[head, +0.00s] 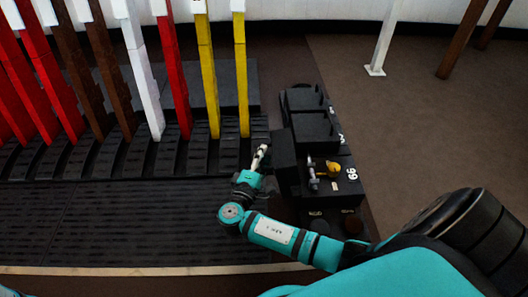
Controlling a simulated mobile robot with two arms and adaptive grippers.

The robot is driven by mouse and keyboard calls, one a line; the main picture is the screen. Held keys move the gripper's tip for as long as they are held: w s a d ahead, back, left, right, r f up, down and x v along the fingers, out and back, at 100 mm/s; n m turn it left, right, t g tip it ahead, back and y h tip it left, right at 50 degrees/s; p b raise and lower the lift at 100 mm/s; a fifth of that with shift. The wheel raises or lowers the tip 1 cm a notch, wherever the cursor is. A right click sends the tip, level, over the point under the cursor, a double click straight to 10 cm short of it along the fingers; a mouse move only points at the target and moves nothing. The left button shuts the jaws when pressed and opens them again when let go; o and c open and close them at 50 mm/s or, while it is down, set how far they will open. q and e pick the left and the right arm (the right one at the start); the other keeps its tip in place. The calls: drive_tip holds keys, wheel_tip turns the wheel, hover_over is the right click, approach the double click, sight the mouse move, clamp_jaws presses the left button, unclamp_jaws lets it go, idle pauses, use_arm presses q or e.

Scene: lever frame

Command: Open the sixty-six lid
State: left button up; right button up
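The box marked 66 (345,190) sits at the right of the lever frame, in a row of black boxes. Its top is uncovered, and a yellow part and a metal fitting show on it. A dark panel (285,162), which looks like its lid, stands raised along the left side of this box. My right gripper (262,156) is just left of that panel, pointing away from me. It is small in view, and I cannot tell whether its fingers are apart or whether it touches the panel. My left gripper is not in view.
Two neighbouring boxes behind have closed black lids (315,129). Tall red, brown, white and yellow levers (242,75) stand to the left of my gripper on the black slotted frame (120,215). Brown floor (430,130) is open to the right, with a white post (380,45) at the back.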

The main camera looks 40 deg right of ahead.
clamp_jaws()
idle(0.3)
